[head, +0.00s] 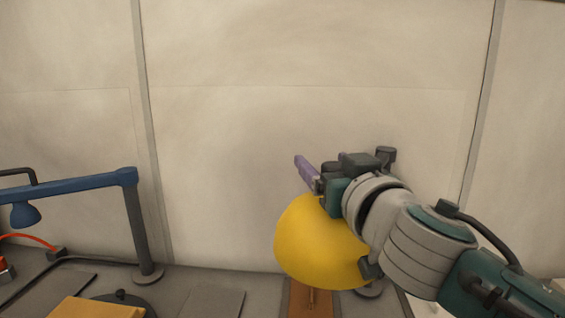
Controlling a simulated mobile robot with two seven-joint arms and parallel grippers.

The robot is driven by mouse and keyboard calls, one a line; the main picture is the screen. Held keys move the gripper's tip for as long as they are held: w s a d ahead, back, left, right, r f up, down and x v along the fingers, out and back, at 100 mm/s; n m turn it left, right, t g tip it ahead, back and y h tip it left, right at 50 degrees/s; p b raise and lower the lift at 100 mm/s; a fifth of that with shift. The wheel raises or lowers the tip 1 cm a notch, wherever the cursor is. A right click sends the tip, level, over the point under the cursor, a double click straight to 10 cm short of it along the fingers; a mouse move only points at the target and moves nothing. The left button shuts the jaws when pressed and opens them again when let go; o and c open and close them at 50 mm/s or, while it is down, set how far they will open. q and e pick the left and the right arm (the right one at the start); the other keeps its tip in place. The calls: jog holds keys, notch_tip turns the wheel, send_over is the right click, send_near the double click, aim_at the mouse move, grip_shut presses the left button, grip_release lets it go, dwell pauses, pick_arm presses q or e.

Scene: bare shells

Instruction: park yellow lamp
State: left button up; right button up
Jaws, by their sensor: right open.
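The yellow lamp (312,245) shows as a large round yellow shade right of the middle, above the back of the worktop. My right arm comes in from the right and covers the shade's right side. My right gripper (322,176) is open at the shade's upper edge, with a purple finger pointing up and left. I cannot tell whether it touches the shade. The lamp's arm and post are hidden behind the shade and my arm. My left gripper is not in view.
A blue lamp (70,186) on a dark post stands at left. A yellow-orange block (98,308), a dark round disc and a grey flat plate (214,303) lie at the front left. A brown board (313,299) lies below the yellow shade. A pale panelled wall closes the back.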

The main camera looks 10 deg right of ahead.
grip_shut()
dwell(0.5)
dwell(0.8)
